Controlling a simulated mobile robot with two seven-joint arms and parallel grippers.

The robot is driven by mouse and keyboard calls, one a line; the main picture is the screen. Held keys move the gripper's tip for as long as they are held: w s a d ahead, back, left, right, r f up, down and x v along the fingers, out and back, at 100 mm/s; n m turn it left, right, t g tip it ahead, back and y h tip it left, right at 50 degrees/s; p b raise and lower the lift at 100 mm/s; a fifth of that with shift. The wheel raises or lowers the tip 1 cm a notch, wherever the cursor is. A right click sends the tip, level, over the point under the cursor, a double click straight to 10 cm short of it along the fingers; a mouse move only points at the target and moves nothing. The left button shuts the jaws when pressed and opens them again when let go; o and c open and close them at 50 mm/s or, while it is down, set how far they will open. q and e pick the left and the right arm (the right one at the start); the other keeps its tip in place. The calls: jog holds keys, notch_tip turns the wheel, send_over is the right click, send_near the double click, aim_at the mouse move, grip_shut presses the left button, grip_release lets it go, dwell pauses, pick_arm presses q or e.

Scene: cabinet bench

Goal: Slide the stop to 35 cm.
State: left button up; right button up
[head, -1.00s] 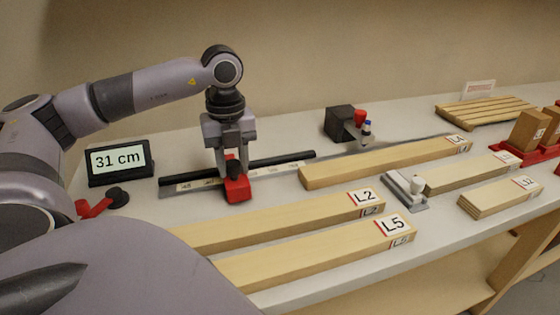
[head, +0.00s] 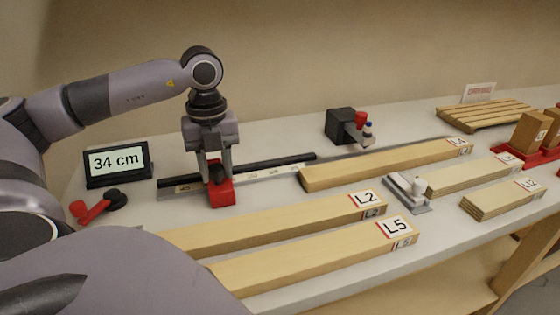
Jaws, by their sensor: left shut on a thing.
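The gripper and stop hide part of the scale's marks. My right gripper is not in view.
Boards L2 (head: 270,222) and L5 (head: 320,255) lie in front of the rail, and another long board (head: 390,165) lies to its right. A red lever (head: 92,212) lies left of the rail. A grey clamp (head: 408,192) and black block (head: 341,125) stand further right.

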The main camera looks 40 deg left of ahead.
pick_arm(q)
jog(key=shift+s+a, duration=0.2)
jog(key=shift+s, duration=0.25)
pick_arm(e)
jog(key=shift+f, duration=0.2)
pick_arm(q)
jog(key=o, duration=0.8)
jog(key=shift+o, duration=0.2)
jog(key=shift+r, duration=0.2)
notch_tip(320, 180, up, 7)
jog(key=p, duration=0.6)
jog(key=shift+r+p, duration=0.65)
jog(key=shift+r, duration=0.2)
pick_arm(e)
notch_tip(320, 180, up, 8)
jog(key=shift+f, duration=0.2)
